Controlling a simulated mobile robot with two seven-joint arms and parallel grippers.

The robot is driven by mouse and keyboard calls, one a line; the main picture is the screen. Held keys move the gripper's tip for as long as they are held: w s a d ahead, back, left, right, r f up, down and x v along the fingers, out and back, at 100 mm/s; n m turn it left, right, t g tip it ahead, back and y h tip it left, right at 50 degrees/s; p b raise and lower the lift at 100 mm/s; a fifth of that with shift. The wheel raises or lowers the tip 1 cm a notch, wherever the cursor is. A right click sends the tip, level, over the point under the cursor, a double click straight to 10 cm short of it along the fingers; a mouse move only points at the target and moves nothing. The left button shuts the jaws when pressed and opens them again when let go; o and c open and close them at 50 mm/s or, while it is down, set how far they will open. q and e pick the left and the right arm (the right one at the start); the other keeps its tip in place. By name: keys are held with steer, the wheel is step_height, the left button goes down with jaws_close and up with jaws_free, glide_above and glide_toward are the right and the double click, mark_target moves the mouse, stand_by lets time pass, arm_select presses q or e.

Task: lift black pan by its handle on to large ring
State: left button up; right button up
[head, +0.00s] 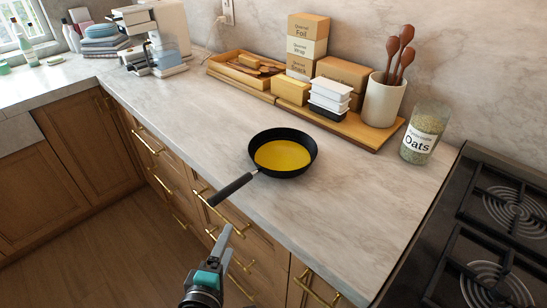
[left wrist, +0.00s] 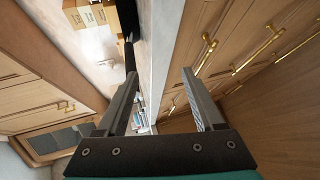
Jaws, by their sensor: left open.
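The black pan (head: 308,163), yellow inside, sits upright on the marble counter, its handle (head: 231,189) pointing to the front left and reaching the counter's front edge. My left gripper (head: 223,243) is in front of the counter, below the handle in the picture and apart from it. Its two fingers also show spread and empty in the left wrist view (left wrist: 160,76). A dark strip by the left fingertip there may be the handle. The black hob at the right has a back ring (head: 513,211) and a front ring (head: 491,286), partly cut off. My right gripper is out of view.
Behind the pan stand a wooden board (head: 352,132) with boxes and a utensil crock (head: 384,101), and an oats jar (head: 425,133). The counter (head: 365,205) between pan and hob is clear. Drawers with brass handles (head: 222,211) lie below the edge.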

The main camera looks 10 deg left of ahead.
mark_target(234, 189)
arm_select(q)
step_height(234, 189, up, 6)
steer(key=a+n+t, duration=0.1)
steer(key=n, duration=0.1)
steer(key=x, duration=0.9)
steer(key=shift+f, duration=0.15)
steer(key=shift+b+x, duration=0.7)
steer(key=shift+x, duration=2.55)
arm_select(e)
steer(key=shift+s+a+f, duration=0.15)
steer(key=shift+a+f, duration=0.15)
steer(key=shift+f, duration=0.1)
arm_select(q)
steer(key=shift+s+a+f, duration=0.1)
steer(key=shift+a, duration=0.1)
steer(key=shift+c, duration=0.3)
jaws_close()
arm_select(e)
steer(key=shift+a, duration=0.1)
arm_select(q)
steer(key=shift+r, duration=0.25)
